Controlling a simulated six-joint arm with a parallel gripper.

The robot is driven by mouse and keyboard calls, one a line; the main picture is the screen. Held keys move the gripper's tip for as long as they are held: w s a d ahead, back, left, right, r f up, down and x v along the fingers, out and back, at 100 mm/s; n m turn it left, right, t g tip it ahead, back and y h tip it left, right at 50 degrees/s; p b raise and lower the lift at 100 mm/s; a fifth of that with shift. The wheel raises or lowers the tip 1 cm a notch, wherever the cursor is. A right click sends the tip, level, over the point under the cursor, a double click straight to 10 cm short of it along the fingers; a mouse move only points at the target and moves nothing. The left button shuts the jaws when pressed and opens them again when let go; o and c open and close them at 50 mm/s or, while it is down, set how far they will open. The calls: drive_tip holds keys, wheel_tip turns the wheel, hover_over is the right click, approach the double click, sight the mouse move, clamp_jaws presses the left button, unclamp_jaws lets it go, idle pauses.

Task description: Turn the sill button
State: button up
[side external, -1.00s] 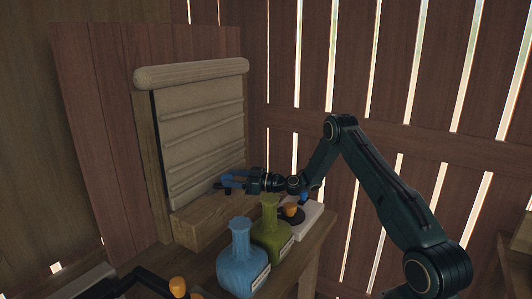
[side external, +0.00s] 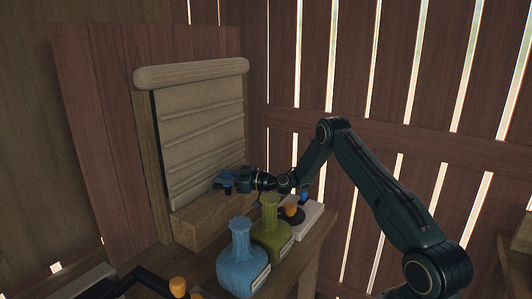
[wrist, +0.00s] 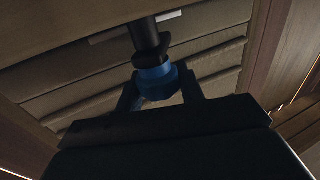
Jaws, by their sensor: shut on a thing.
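The sill button shows in the wrist view as a blue collar (wrist: 155,74) with a black stem (wrist: 144,34). My gripper (wrist: 160,92) has its two dark blue fingers on either side of the blue collar and is shut on it. In the side external view my gripper (side external: 227,182) is low in front of the ribbed shutter, just above the wooden sill block (side external: 207,217). The fingers and the button overlap there, so the button's turn angle cannot be told.
The ribbed shutter (side external: 203,130) is down behind the sill. A blue bottle (side external: 241,263) and a green bottle (side external: 270,238) stand close in front. A white box with an orange knob (side external: 291,209) sits to the right. Another orange knob (side external: 178,286) is at the lower left.

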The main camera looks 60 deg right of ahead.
drive_tip(key=shift+m+h, duration=0.4)
drive_tip(key=shift+h, duration=0.2)
drive_tip(key=shift+m+t+h, duration=0.4)
drive_tip(key=shift+m+h, duration=1)
drive_tip(key=shift+h, duration=0.8)
drive_tip(key=shift+m+h, duration=0.4)
drive_tip(key=shift+h, duration=0.2)
drive_tip(key=shift+d, duration=0.1)
drive_tip(key=o, duration=1)
drive_tip(key=shift+s, duration=0.15)
drive_tip(key=shift+s, duration=1.35)
drive_tip(key=shift+r, duration=3.5)
